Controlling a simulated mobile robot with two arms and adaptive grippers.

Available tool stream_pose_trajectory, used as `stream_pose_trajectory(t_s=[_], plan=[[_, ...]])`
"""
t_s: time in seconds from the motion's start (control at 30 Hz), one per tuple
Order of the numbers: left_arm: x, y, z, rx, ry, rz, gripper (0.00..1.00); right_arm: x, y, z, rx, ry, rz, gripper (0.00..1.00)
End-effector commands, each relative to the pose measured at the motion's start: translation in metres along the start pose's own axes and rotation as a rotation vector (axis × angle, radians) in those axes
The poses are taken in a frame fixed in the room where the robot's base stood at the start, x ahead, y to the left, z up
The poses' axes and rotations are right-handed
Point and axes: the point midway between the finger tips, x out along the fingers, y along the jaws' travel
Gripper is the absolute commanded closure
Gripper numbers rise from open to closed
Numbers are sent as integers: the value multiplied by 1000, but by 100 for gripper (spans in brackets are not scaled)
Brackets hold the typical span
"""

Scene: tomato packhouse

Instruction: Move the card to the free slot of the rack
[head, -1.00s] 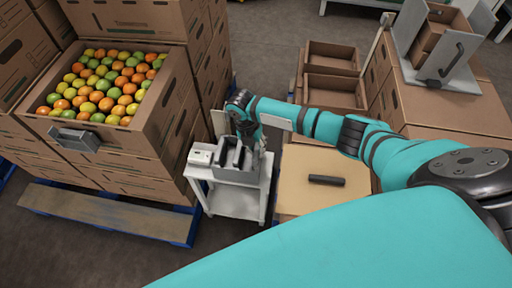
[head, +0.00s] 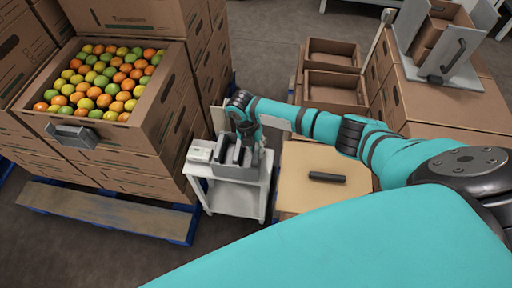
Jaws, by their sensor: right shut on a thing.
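A grey rack (head: 235,171) with upright dark plates stands on a small white cart (head: 237,199) left of centre. My right gripper (head: 247,140) is directly over the rack, pointing down, with its fingertips close to the upright plates. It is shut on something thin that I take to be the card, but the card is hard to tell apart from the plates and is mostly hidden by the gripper. I cannot tell which slot is free or whether the card touches the rack. My left gripper is not in view.
A small white device (head: 201,151) sits beside the rack on the cart. A carton of tomatoes (head: 157,117) on stacked boxes stands close on the left. A tan-topped surface with a dark bar (head: 327,177) is to the right. Open empty trays (head: 331,87) lie behind.

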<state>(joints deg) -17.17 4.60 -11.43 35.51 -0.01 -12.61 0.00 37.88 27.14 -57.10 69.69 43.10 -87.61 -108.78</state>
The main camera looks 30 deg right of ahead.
Motion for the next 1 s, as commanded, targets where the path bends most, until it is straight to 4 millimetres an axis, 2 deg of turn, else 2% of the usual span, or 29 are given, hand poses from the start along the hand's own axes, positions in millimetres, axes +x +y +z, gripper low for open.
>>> stream_pose_trajectory(t_s=[0.13,0.43,0.47,0.63,0.67,1.0], plan=[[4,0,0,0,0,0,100,7,1,0,0,0,-1,100],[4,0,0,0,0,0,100,8,2,0,0,0,-1,100],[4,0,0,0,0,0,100,8,2,0,0,0,-1,83],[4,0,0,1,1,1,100,8,2,0,0,0,-1,60],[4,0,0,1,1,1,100,8,2,0,0,0,-1,58],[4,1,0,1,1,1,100,8,2,0,0,0,-1,58]])
